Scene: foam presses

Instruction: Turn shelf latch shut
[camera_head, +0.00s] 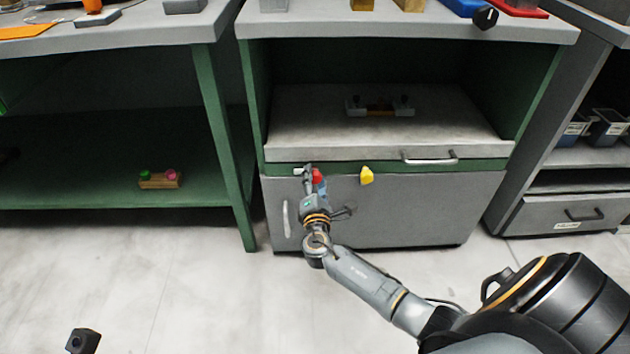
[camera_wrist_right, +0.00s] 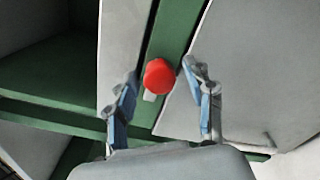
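The shelf unit has a pull-out shelf (camera_head: 330,154) above a grey cabinet door (camera_head: 410,205), with a green rail between them. A round red knob (camera_head: 318,176) sits near the left of that rail. It shows large in the right wrist view (camera_wrist_right: 159,76), with a small pale piece beside it. A yellow knob (camera_head: 367,175) is farther right. Which knob is the shelf latch I cannot tell. My right gripper (camera_head: 311,174) is at the red knob. In the wrist view its open fingers (camera_wrist_right: 162,78) stand on either side of the knob, with visible gaps.
The shelf has a bar handle (camera_head: 430,158) at its front, and a small fixture (camera_head: 380,106) lies on it. The door has a vertical handle (camera_head: 286,218). A green table (camera_head: 222,140) stands left and a drawer unit (camera_head: 560,212) right.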

